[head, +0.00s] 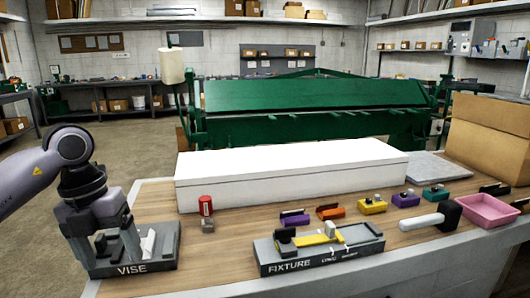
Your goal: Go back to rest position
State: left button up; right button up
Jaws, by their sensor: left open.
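My left arm comes in from the left edge and bends down at the left end of the bench. My left gripper (107,248) points down over the black block marked VISE (132,267), and its fingers are open. The gripper hides part of the vise, and I cannot tell whether the fingers touch it. I see nothing clearly held between the fingers. My right gripper is not in this view.
On the wooden bench (230,253) are a long white box (290,187), a red-topped item (206,206), the FIXTURE block (318,262), several coloured holders, a mallet (433,219), a pink tray (487,211) and a cardboard box (490,140). A green machine (310,97) stands behind.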

pick_arm(q)
jog(key=s+d+f+m+g+h+p, duration=0.1)
jog(key=s+d+f+h, duration=0.1)
jog(key=d+h, duration=0.5)
jog(key=s+d+f+m+g+h+p, duration=0.1)
jog(key=s+d+f+m+g+h, duration=0.15)
jog(key=d, duration=0.85)
jog(key=d+r+n+t+h+p, duration=0.1)
jog(key=d+r+n+t+h, duration=0.35)
jog(key=n+t+h, duration=0.45)
jog(key=a+f+n+t+y+p, duration=0.2)
jog(key=a+f+n+t+y, duration=0.95)
jog(key=n, duration=0.95)
jog(key=s+a+f+n+g+y, duration=0.2)
jog(key=s+f+g+y, duration=0.1)
jog(key=s+f, duration=0.3)
jog(key=s+a+f+n+g+y+p, duration=0.1)
jog(key=s+a+f+n+g+y, duration=0.2)
jog(key=s+f, duration=0.3)
notch_tip(320, 180, down, 5)
jog(key=shift+s+r, duration=0.2)
jog(key=shift+s, duration=0.2)
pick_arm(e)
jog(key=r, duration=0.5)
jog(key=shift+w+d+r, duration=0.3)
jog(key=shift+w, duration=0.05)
